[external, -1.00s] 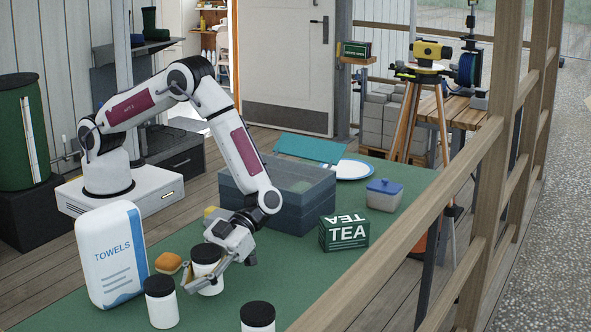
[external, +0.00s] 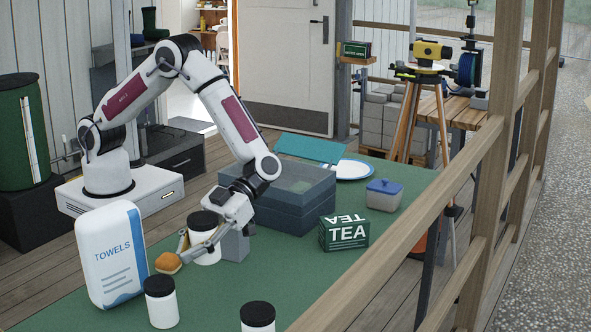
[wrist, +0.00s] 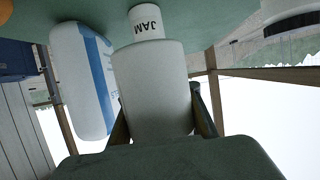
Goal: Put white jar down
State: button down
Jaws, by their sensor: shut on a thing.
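The white jar with a black lid (external: 206,249) is between the fingers of my gripper (external: 204,246) in the external view, upright or nearly so. My gripper is shut on its side. In the wrist view the jar's plain white body (wrist: 155,88) fills the middle, with a dark finger on each side. Its lid is not clearly seen there. The jar appears raised off the green table, but the exact gap under it cannot be told.
Two similar jars, one left (external: 161,303) and one right (external: 257,317), stand in front. The towels pack (external: 109,255) and a bun (external: 168,262) are left. A grey block (external: 236,246), blue-grey crate (external: 290,218) and tea box (external: 344,232) are right. Green tabletop (external: 300,270) is clear before the crate.

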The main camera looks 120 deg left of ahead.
aim_at(210, 229)
dwell(0.4)
jog(key=shift+n+t, duration=0.6)
jog(key=shift+t, duration=0.1)
jog(key=a+r, duration=0.1)
jog(key=a, duration=0.1)
jog(key=w+a+r, duration=0.1)
jog(key=a, duration=0.1)
jog(key=a+r, duration=0.1)
jog(key=shift+w+a+r, duration=0.2)
jog(key=shift+w+a, duration=0.2)
jog(key=shift+n+t, duration=0.7)
jog(key=shift+t, duration=0.2)
jog(key=v, duration=0.3)
jog(key=r+v, duration=0.1)
jog(key=v, duration=0.2)
jog(key=shift+w+r, duration=0.1)
jog(key=shift+r, duration=0.15)
jog(key=s+a+r+n+t, duration=0.2)
jog(key=s+a+r+t, duration=0.1)
jog(key=s+a, duration=0.3)
jog(key=shift+s+r+y, duration=0.4)
jog(key=shift+r, duration=0.2)
notch_tip(210, 229, down, 6)
